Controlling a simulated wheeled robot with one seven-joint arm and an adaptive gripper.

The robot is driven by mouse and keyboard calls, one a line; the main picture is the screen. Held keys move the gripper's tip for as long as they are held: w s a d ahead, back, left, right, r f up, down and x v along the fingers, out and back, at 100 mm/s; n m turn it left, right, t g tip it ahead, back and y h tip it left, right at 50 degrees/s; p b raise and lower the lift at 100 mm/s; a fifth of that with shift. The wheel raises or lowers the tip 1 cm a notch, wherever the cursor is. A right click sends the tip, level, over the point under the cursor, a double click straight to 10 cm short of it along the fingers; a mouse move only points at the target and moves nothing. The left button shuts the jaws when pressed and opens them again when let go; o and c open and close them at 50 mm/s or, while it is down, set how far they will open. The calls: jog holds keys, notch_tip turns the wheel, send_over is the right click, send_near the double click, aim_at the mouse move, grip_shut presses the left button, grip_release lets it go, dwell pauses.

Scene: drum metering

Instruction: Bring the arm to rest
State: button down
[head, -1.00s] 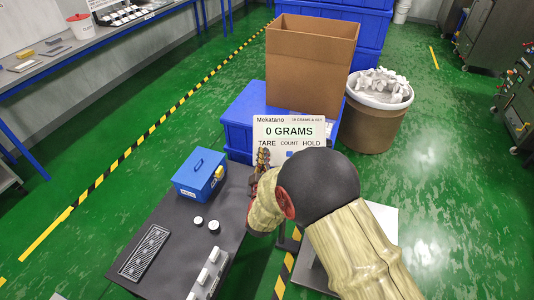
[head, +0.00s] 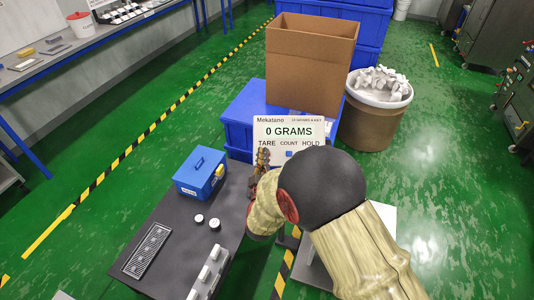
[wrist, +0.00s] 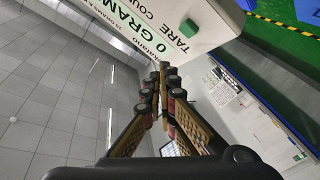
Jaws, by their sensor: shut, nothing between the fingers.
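My gripper (head: 263,157) is in front of the left edge of the scale display (head: 289,131), which reads 0 GRAMS and has TARE, COUNT and HOLD labels. The wrist view shows the two fingers of my gripper (wrist: 164,75) closed together, with nothing between them. My arm bends over the right side of the dark table (head: 165,220) and hides part of the area below the display.
A blue box (head: 200,174), white round pieces (head: 214,224) and a grated tray (head: 147,251) are on the table. A blue crate (head: 240,125), an open cardboard box (head: 308,72) and a drum of white pieces (head: 372,125) stand behind. Green floor is clear at right.

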jog(key=s+a+f+m+g+y, duration=0.1)
jog(key=s+a+f+g, duration=0.15)
jog(key=f, duration=0.35)
jog(key=s+a+f+g+y, duration=0.1)
jog(key=s+f+g, duration=0.15)
jog(key=f, duration=0.35)
jog(key=s+f+m+g+y, duration=0.1)
jog(key=s+m+g, duration=0.1)
jog(key=s+g, duration=0.6)
jog(key=s+d+r+m+g+h, duration=0.1)
jog(key=s+d+r+m+g, duration=0.2)
jog(key=s+d+r, duration=1.35)
jog(key=s+d+r+m+t, duration=0.1)
jog(key=s+d+r, duration=0.2)
jog(key=r, duration=0.3)
jog(key=s+d+r+m+t+h, duration=0.1)
jog(key=s+d+r+t, duration=0.1)
jog(key=r, duration=0.4)
jog(key=shift+s+d, duration=0.9)
jog(key=shift+d, duration=0.25)
